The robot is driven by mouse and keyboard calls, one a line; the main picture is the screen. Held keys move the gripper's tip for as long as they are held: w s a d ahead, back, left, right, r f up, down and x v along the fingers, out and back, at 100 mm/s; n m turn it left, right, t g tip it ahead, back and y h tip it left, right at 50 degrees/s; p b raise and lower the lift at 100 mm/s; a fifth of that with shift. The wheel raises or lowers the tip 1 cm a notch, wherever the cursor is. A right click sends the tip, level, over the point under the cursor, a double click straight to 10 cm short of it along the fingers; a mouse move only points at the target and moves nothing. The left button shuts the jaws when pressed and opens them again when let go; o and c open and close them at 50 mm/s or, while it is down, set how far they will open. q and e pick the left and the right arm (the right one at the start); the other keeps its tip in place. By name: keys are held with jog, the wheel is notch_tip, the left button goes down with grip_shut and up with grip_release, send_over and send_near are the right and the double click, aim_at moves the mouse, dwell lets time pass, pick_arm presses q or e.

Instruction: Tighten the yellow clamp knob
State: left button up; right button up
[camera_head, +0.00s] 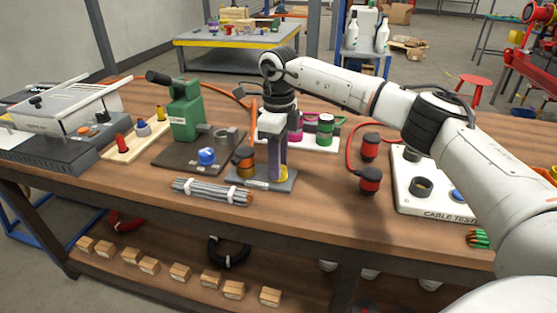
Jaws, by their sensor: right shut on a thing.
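My right gripper (270,168) reaches down from the right arm over a small grey base plate (288,184) near the middle of the bench. Its fingers are shut at the yellow clamp knob (257,170), of which only a small yellow part shows beside them. The fingers hide the rest of the knob, so its turn cannot be seen. An orange and dark cylinder (244,159) stands on the same plate, just left of the fingers. My left gripper is not in view.
A green pump unit (185,113) on a dark plate with a blue knob (207,156) stands to the left. A bundle of grey rods (211,191) lies in front. Red-black connectors (370,181) and a white cable tester (432,207) are to the right.

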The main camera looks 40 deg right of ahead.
jog(key=m+p, duration=0.2)
jog(key=m, duration=0.1)
jog(key=shift+r+p, duration=0.25)
jog(key=shift+p, duration=0.1)
jog(key=m+p, duration=0.3)
jog(key=m, duration=0.1)
jog(key=shift+m, duration=0.3)
jog(key=shift+m+p, duration=0.6)
jog(key=shift+m, duration=0.3)
jog(key=shift+m+p, duration=0.55)
jog(key=shift+m, duration=0.35)
jog(key=m+p, duration=0.1)
jog(key=m, duration=0.1)
jog(key=shift+m, duration=0.3)
pick_arm(q)
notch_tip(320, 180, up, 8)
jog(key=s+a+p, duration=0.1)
jog(key=p, duration=0.1)
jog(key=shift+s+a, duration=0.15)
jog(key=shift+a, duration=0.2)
pick_arm(e)
jog(key=shift+w+f+m, duration=0.1)
jog(key=shift+f+m, duration=0.05)
jog(key=shift+m, duration=1.55)
jog(key=o, duration=1)
